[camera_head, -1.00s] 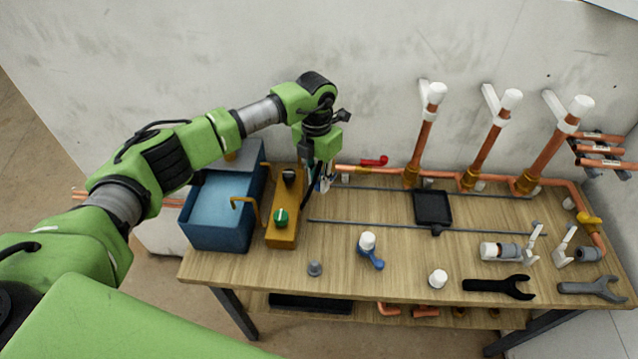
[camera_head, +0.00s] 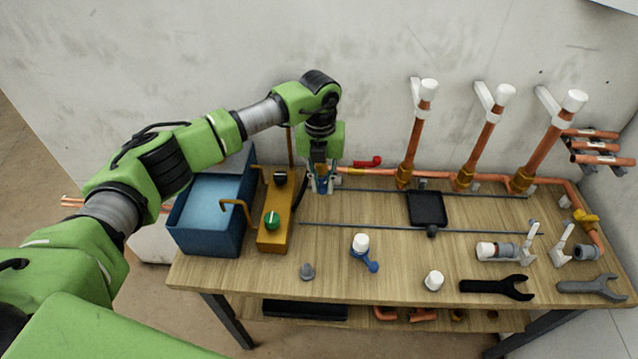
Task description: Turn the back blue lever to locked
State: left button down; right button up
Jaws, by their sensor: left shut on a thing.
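My left gripper (camera_head: 322,186) points down at the back of the bench, just right of the yellow-brown box. It is shut on the back blue lever (camera_head: 324,178), of which only a little blue shows between and around the fingers. The lever's exact angle is hidden by the gripper. A second blue lever with a white cap (camera_head: 362,254) stands nearer the front of the bench, apart from the gripper, its blue arm pointing to the lower right. My right gripper is not in view.
The yellow-brown box (camera_head: 272,240) with a green knob and the blue bin (camera_head: 205,240) stand close left of the gripper. A red-handled valve (camera_head: 367,162) and copper pipe (camera_head: 383,172) lie close right. The black tray (camera_head: 427,208) and wrenches (camera_head: 497,288) are farther right.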

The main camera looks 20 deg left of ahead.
pick_arm(q)
jog(key=d+n, duration=0.1)
jog(key=w+n+b, duration=0.1)
jog(key=n, duration=0.1)
jog(key=shift+d+n+b, duration=0.3)
jog(key=shift+d, duration=0.05)
jog(key=shift+w, duration=0.15)
dwell(0.4)
jog(key=c, duration=1.9)
grip_release()
jog(key=shift+r, duration=0.1)
notch_tip(320, 180, up, 12)
jog(key=shift+a+f, duration=0.1)
